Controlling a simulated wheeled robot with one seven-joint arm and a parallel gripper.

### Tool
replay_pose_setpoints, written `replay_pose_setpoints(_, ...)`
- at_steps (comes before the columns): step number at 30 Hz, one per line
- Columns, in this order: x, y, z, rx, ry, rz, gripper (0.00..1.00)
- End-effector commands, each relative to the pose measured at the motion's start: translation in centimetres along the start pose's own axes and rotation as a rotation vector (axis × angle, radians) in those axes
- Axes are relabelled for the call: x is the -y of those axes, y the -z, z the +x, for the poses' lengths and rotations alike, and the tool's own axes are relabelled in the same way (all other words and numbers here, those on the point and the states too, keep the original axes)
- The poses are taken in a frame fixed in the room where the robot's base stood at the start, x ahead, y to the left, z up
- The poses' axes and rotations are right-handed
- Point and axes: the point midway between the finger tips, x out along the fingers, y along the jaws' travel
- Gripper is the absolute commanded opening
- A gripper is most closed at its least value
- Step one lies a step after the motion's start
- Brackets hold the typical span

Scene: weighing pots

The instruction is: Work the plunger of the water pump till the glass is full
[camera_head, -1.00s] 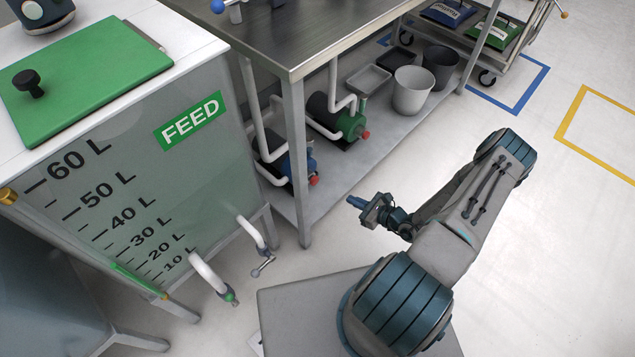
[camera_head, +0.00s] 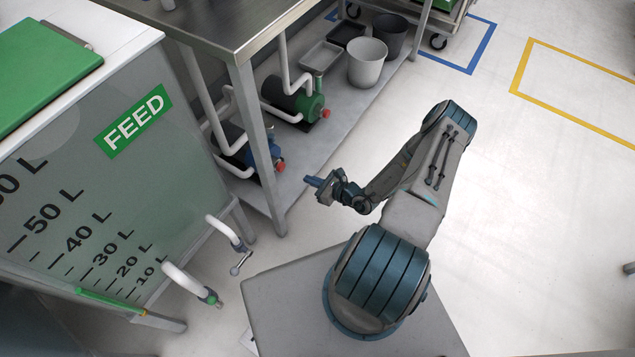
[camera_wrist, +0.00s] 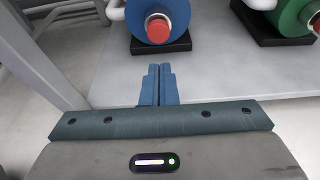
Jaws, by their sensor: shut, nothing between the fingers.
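My gripper (camera_head: 314,182) is shut and empty, held out in front of the steel bench's leg. In the wrist view its blue fingers (camera_wrist: 160,85) lie together, pointing toward the lower shelf's edge and the blue pump. I cannot see a glass or a hand pump with a plunger in either current view. The blue pump with a red knob (camera_wrist: 158,28) sits on the lower shelf, apart from the fingertips; it also shows in the head view (camera_head: 259,150). A green pump (camera_head: 306,101) stands beside it, and shows in the wrist view (camera_wrist: 297,14).
The FEED tank (camera_head: 100,180) with a litre scale and two outlet pipes stands at left. The steel bench (camera_head: 230,15) has a leg near my gripper. Grey buckets (camera_head: 366,64) and trays stand on its lower shelf (camera_head: 325,130).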

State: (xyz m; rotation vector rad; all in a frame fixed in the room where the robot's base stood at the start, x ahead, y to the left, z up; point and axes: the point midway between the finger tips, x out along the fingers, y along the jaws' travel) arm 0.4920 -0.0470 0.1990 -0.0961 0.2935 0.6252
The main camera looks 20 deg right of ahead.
Motion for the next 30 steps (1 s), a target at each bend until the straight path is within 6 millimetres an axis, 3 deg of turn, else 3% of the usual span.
replay_pose_setpoints(6,0.0,0.5,4.9,0.000,-0.001,0.000,0.00)
replay_pose_setpoints(12,0.1,-0.5,7.8,0.000,0.001,0.000,0.00)
replay_pose_setpoints(18,0.1,-1.0,8.8,-0.001,0.002,0.000,0.00)
replay_pose_setpoints(30,0.1,-1.3,9.1,-0.001,0.001,0.000,0.00)
